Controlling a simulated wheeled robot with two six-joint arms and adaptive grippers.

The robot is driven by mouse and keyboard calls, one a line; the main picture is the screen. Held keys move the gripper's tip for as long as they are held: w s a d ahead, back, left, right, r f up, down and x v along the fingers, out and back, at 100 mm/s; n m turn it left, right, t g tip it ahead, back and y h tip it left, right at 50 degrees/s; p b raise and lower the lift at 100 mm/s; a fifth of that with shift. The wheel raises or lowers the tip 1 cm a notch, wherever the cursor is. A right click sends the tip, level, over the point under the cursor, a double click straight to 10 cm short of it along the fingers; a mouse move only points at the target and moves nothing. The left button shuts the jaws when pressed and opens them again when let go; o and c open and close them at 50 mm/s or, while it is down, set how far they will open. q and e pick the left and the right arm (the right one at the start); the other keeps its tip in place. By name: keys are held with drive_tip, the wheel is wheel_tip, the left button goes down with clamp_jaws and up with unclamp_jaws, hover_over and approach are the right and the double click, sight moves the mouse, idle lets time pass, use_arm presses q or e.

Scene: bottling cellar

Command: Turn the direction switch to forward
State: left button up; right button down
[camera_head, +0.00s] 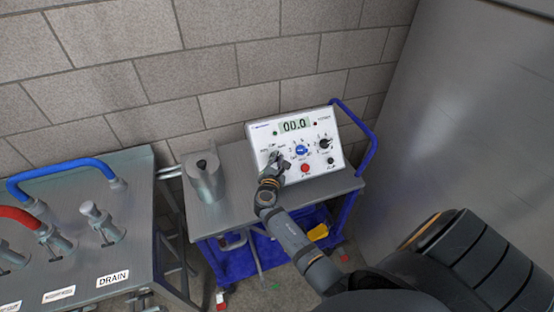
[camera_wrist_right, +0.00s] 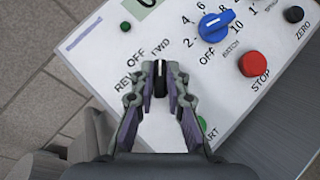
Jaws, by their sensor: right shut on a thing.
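The white control box (camera_head: 261,132) stands on the trolley with a lit display reading 00.0. The direction switch (camera_wrist_right: 160,78) is a small black knob with the labels REV, OFF and FWD around it. In the right wrist view it lies between the fingers of my right gripper (camera_wrist_right: 161,84), which are shut on its sides. Its visible end points straight up in that view, toward the FWD label (camera_wrist_right: 160,48). In the head view my right gripper (camera_head: 276,164) covers the switch at the box's lower left. My left gripper is not in view.
A blue dial (camera_wrist_right: 216,25), a red STOP button (camera_wrist_right: 253,64) and a green START button (camera_wrist_right: 201,124) sit near the switch. A metal jug (camera_head: 206,180) stands left of the box on the trolley (camera_head: 228,216). A bench with valves (camera_head: 75,240) is further left.

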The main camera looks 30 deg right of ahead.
drive_tip(key=c, duration=1.3)
unclamp_jaws()
drive_tip(key=shift+c, duration=0.2)
drive_tip(key=v, duration=0.7)
drive_tip(key=shift+s, duration=0.2)
drive_tip(key=shift+a, duration=0.15)
